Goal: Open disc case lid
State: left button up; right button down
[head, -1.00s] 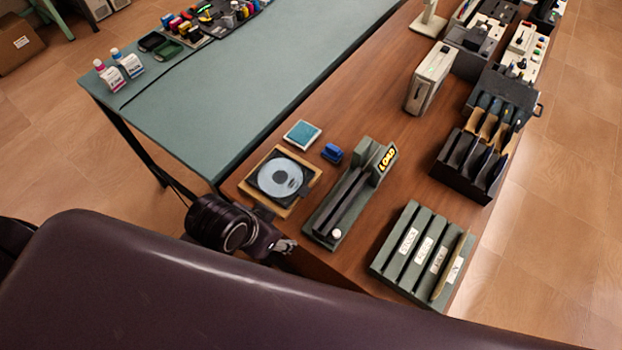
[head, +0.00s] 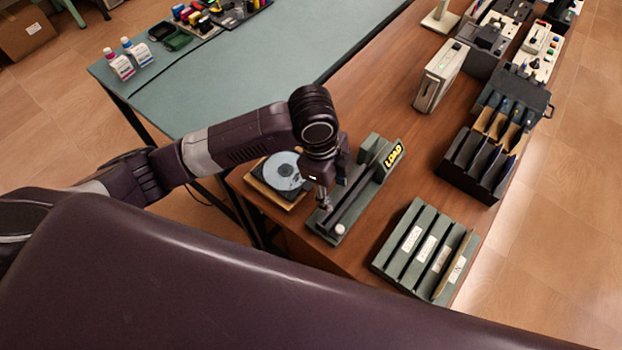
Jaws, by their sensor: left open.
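The disc case (head: 273,194) lies on the brown table near its left front edge, with a light tan base around it. A pale silver-blue disc (head: 284,172) shows in it. My left arm reaches in from the left, over the case's right side. My left gripper (head: 324,203) points down between the case and the green LOAD fixture (head: 381,172), and hides part of both. It is open; its fingertips are small in this view, and I cannot tell whether they touch anything. My right gripper is not in view.
A green slotted rack (head: 408,240) with labels stands at the front right. A dark divided holder (head: 462,167) and a white box device (head: 440,76) stand further back. The middle of the brown table is clear. A teal table (head: 250,70) adjoins on the left.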

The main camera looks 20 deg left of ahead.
pick_arm(q)
jog(key=m+y, duration=0.2)
send_near(311, 186)
jog(key=shift+g, duration=0.3)
jog(key=f, duration=0.3)
jog(key=f+p, duration=0.1)
jog(key=f, duration=0.3)
jog(key=shift+w+f, duration=0.15)
jog(key=shift+w, duration=0.05)
jog(key=shift+c, duration=0.4)
grip_shut()
